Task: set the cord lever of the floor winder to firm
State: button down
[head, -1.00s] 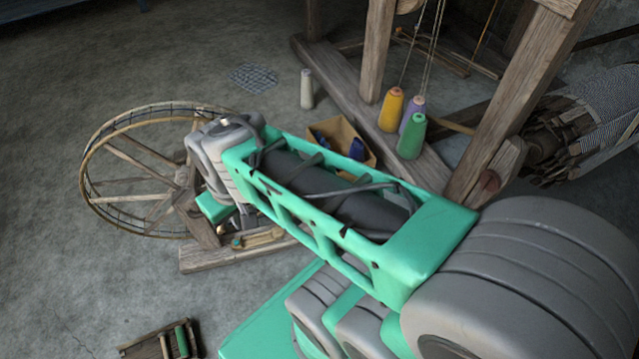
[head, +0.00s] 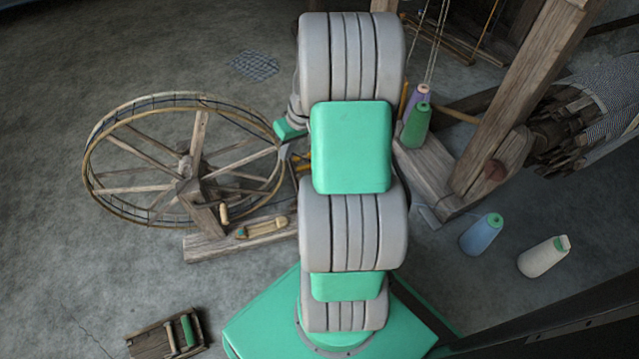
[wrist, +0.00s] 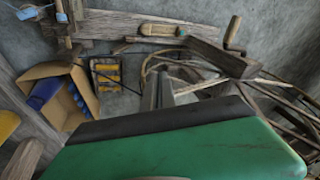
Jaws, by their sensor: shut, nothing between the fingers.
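The floor winder's large spoked wheel (head: 190,165) stands at left in the head view, its plank base (head: 210,248) on the floor. A pale wooden handle (head: 262,228) with a small green end lies along the base; it also shows in the wrist view (wrist: 160,30). It may be the cord lever; I cannot tell its setting. A crank-like peg (head: 224,213) stands beside it, near the hub. My gripper (wrist: 159,78) is shut and empty, apart from the handle. In the head view it is just right of the wheel, partly hidden by my arm.
A cardboard box (wrist: 82,95) with blue items and a small rack with yellow pieces (wrist: 107,74) are near the gripper. Thread cones (head: 416,127), the loom post (head: 520,95), and loose blue (head: 481,235) and white (head: 543,257) cones are at right.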

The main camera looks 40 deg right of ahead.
jog(key=s+d+f+m+t, duration=0.1)
jog(key=s+d+f, duration=0.3)
jog(key=d+f, duration=0.4)
jog(key=s+d+f+m+t, duration=0.1)
jog(key=s+d+f+t, duration=0.2)
jog(key=d+f, duration=0.6)
jog(key=shift+s+d+f+m+y, duration=0.2)
jog(key=shift+s+f+m+y, duration=0.15)
jog(key=shift+s+f, duration=0.5)
jog(key=w+a+f+b, duration=0.5)
jog(key=w+a+f, duration=0.1)
jog(key=w+f, duration=0.1)
jog(key=shift+w+f, duration=0.15)
jog(key=shift+w, duration=0.05)
jog(key=shift+a, duration=0.1)
